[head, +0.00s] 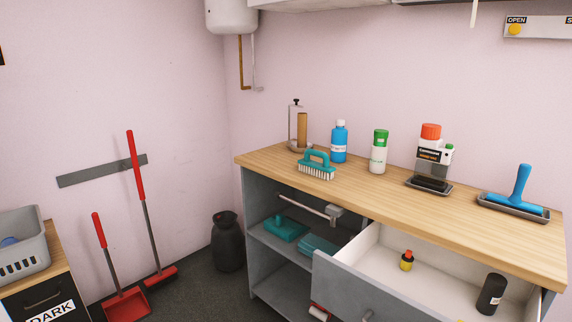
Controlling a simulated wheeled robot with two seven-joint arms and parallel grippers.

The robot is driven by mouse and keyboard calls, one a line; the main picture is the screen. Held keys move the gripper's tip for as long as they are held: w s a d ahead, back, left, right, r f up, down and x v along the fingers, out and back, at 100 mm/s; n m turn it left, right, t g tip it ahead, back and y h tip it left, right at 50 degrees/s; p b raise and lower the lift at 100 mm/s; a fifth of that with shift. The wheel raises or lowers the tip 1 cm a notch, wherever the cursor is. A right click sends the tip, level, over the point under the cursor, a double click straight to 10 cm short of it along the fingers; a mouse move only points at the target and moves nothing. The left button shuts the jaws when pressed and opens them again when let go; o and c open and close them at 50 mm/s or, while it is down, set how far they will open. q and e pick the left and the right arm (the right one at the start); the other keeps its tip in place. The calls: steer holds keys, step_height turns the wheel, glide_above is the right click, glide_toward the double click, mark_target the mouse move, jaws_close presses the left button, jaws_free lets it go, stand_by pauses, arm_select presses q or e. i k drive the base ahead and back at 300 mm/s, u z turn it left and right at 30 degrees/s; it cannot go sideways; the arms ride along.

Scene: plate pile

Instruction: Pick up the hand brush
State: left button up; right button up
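The hand brush (317,166) has a teal arched handle and white bristles. It rests bristles down on the wooden countertop (420,200), near the left part of its front edge. A paper-roll holder stands behind it to the left and a blue bottle behind it to the right. Neither of my grippers shows in the head view, and nothing is touching the brush.
The blue bottle (339,143), a white bottle with green cap (378,155) and the holder (299,128) stand close by. A drawer (350,290) is pulled open below the counter. A red broom (160,276) leans at the left wall.

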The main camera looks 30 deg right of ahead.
mark_target(312, 167)
steer(key=i, duration=3.95)
steer(key=z, duration=1.55)
